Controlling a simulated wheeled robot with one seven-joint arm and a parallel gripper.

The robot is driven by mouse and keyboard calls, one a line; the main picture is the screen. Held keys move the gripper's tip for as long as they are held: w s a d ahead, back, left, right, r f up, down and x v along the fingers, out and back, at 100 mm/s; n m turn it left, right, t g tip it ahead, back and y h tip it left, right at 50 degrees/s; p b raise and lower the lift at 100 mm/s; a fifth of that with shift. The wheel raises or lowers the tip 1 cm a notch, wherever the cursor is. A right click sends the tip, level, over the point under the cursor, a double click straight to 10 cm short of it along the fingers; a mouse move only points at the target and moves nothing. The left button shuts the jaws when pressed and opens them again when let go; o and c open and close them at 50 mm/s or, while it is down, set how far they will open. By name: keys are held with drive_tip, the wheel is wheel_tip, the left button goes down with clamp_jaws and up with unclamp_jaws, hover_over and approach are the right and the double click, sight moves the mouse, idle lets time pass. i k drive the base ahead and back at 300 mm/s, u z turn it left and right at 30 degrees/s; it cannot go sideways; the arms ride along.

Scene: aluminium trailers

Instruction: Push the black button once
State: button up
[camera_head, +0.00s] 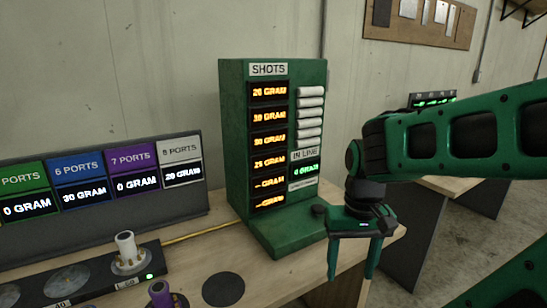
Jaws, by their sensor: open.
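A green dispenser (234,150) labelled SHOTS stands on the wooden table, with amber displays and several white bars on its face. A small round black button (319,211) shows at the right of its base, just left of my gripper's wrist; it is small and partly crowded by the gripper. My gripper (351,272) is open and empty, with its two green fingers pointing down at the right of the dispenser's base. No contact between the gripper and the button can be made out.
A flat black disc (223,289) lies on the table (190,262). A sloped panel of port displays (105,189) stands at the left. A black tray (98,283) holds a white peg (127,247); a purple peg (160,294) stands nearer. A second table (450,185) is behind my arm.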

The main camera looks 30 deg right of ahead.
sight(319, 210)
drive_tip(key=k, duration=1.3)
drive_tip(key=z, duration=0.5)
drive_tip(key=i, duration=1.5)
drive_tip(key=u, duration=0.35)
